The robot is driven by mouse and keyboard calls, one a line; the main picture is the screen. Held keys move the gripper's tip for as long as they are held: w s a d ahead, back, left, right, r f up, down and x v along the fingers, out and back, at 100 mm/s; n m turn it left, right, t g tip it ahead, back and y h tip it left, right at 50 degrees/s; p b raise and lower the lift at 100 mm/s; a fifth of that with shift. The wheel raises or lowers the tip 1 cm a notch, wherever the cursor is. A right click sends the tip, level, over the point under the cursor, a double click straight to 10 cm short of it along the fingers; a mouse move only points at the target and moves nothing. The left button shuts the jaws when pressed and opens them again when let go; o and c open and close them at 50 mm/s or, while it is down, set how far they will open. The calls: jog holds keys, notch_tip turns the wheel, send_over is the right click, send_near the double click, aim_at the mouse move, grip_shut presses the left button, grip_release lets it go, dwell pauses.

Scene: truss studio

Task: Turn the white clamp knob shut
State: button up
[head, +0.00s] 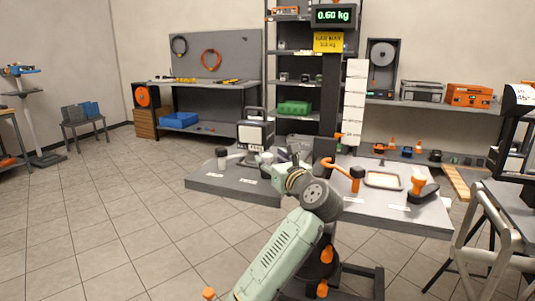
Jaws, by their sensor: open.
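A small upright piece with a dark cap and a pale body (222,160) stands on the left part of the grey table (210,184), behind a white label. It may be the white clamp knob, but it is too small to be sure. A pale bar reaches right from it. My arm reaches over the table's front edge from below. My gripper (291,157) is open above the table, right of that piece and apart from it. The wrist and arm hide the table just in front of the gripper and whatever is there.
A boxy device with a handle (256,132) stands behind. Right of my wrist are an orange-handled lever (342,171), a shallow tray (384,180) and an orange-and-black tool (420,187). A dark post with a display (333,15) rises behind the table.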

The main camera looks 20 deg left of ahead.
jog(key=shift+x, duration=1.7)
grip_shut()
